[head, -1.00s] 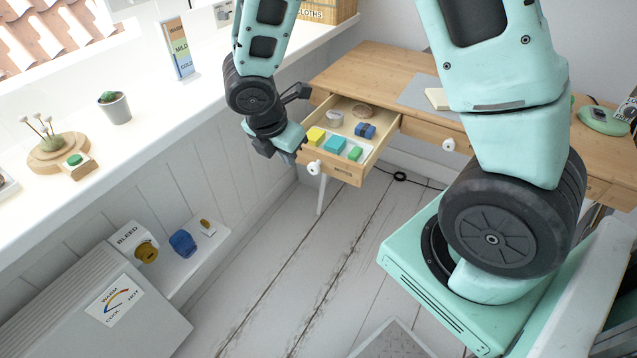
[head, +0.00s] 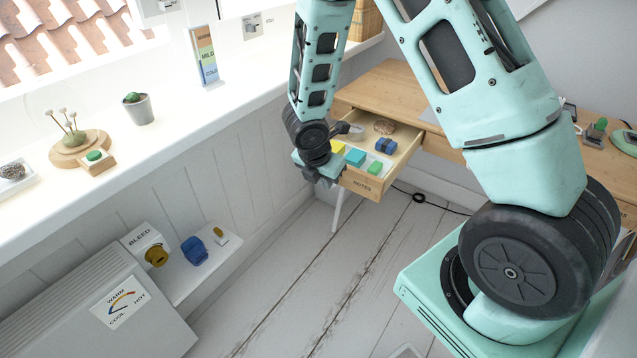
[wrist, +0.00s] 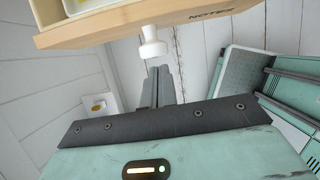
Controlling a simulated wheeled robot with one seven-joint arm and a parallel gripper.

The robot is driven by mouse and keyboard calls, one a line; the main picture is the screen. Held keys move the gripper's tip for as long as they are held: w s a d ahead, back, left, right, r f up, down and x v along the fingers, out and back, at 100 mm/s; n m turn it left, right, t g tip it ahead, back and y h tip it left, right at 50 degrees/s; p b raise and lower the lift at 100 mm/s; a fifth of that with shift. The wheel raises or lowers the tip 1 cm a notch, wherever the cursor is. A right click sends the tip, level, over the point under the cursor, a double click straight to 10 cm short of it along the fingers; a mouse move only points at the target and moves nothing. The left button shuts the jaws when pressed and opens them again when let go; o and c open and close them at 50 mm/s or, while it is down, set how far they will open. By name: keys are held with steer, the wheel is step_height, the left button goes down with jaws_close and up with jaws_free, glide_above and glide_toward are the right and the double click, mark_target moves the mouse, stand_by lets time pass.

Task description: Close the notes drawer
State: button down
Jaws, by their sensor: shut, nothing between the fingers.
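The notes drawer (head: 368,183) stands pulled out of the wooden desk (head: 400,88), its front marked NOTES. It holds a yellow block, a teal block, a green block, a blue item and a round brown item. My gripper (head: 328,180) is at the left end of the drawer front and covers its knob in the head view. In the wrist view the white knob (wrist: 152,42) on the drawer front (wrist: 190,19) is just beyond my shut, empty fingertips (wrist: 160,72). I cannot tell whether they touch it.
A white sill (head: 190,110) with a cactus pot (head: 139,109) and a pincushion stand runs along the left. Below it are a radiator (head: 90,315) and a small shelf (head: 205,268). The plank floor (head: 330,285) below the drawer is clear. A black cable lies under the desk.

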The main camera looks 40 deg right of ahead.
steer(key=shift+w+d, duration=0.1)
steer(key=shift+d, duration=0.15)
steer(key=shift+d, duration=0.1)
